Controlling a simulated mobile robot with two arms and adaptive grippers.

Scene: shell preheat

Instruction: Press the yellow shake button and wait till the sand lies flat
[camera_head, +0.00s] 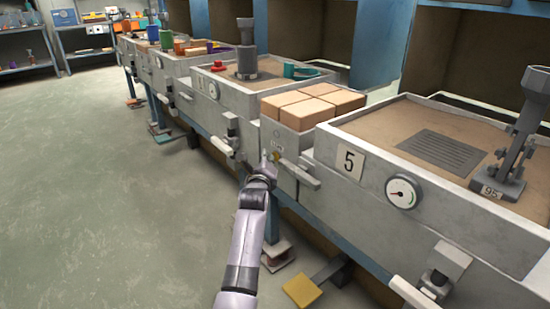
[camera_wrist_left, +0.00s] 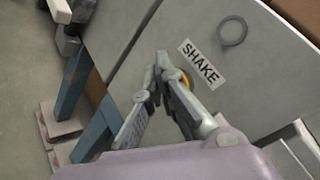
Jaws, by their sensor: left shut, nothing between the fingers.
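The yellow shake button (camera_head: 276,156) sits on the grey front panel left of box 5. In the left wrist view the yellow button (camera_wrist_left: 185,78) is mostly hidden behind a finger, below a SHAKE label (camera_wrist_left: 201,64). My left gripper (camera_head: 265,169) is shut and empty, its tips close to the panel beside the button. I cannot tell whether they touch it. It also shows in the left wrist view (camera_wrist_left: 160,62). The brown sand (camera_head: 395,126) in box 5 looks mostly level around a dark grille (camera_head: 443,151). My right gripper is out of view.
Tan blocks (camera_head: 312,106) stand between the boxes. A grey stand marked 95 (camera_head: 510,170) is in box 5. A gauge (camera_head: 403,192) and lever handles (camera_head: 413,292) stick out in front. A yellow pedal (camera_head: 303,291) is low down. The floor (camera_head: 110,220) at left is clear.

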